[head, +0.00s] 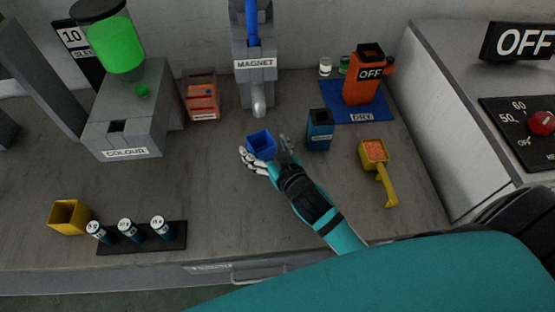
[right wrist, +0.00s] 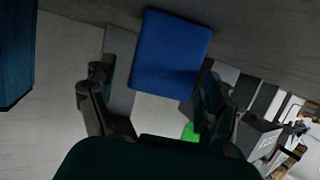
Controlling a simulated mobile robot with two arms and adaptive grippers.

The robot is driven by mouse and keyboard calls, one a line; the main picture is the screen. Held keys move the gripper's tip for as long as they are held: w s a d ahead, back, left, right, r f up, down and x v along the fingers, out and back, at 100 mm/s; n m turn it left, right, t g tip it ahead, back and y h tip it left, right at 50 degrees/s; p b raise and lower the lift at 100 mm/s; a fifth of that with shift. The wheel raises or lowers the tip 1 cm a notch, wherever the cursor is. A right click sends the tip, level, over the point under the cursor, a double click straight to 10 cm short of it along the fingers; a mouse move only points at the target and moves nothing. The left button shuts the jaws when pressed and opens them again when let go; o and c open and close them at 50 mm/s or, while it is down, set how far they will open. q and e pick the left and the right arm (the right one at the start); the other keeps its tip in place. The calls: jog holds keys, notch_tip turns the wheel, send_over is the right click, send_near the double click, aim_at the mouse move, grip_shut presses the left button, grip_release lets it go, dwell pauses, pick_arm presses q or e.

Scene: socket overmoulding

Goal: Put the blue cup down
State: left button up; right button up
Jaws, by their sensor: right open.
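The blue cup (head: 261,145) is at the middle of the grey worktop, below the magnet machine (head: 256,75). In the right wrist view the cup (right wrist: 171,53) is a blue block beyond and between the two fingers. My right gripper (head: 266,158) is open around the near side of the cup, with one finger on its left and one on its right. I cannot tell whether the fingers touch it. The fingers also show in the right wrist view (right wrist: 160,100). My left gripper is not in view.
A dark blue container (head: 320,130) stands close to the right of my gripper. A yellow scoop (head: 374,152) with orange bits lies further right. A yellow cup (head: 69,217) and a rack (head: 170,243) with several small cans are at the left front. The worktop between is clear.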

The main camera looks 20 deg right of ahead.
jog(key=v, duration=1)
jog(key=shift+a+b, duration=0.1)
jog(key=shift+b, duration=0.25)
